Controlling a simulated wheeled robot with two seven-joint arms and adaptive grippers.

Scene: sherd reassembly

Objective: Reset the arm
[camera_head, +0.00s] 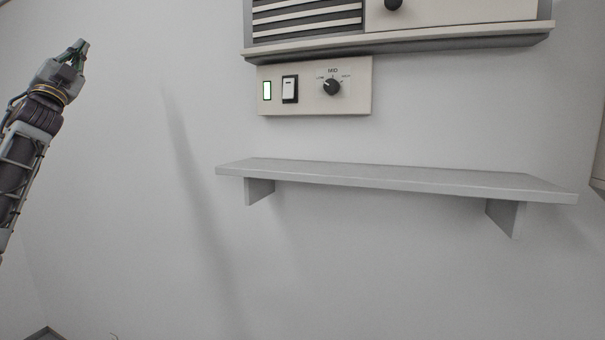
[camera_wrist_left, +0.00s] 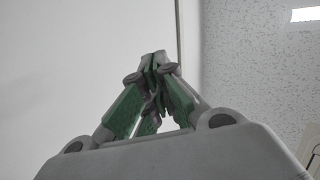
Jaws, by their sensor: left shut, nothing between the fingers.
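My left gripper (camera_head: 82,45) is raised at the upper left of the head view, with its arm coming up from the left edge. Its fingers point upward and are shut with nothing between them. In the left wrist view the green-padded fingers (camera_wrist_left: 158,58) meet at their tips, with white wall behind on the left and speckled ceiling on the right. The gripper is apart from everything else in view. My right gripper is in neither view.
A bare grey shelf (camera_head: 390,177) is fixed to the white wall. Above it are a control panel (camera_head: 350,102) with a lit green indicator, switch and knob, and a vented unit (camera_head: 450,38). The wall between arm and shelf is clear.

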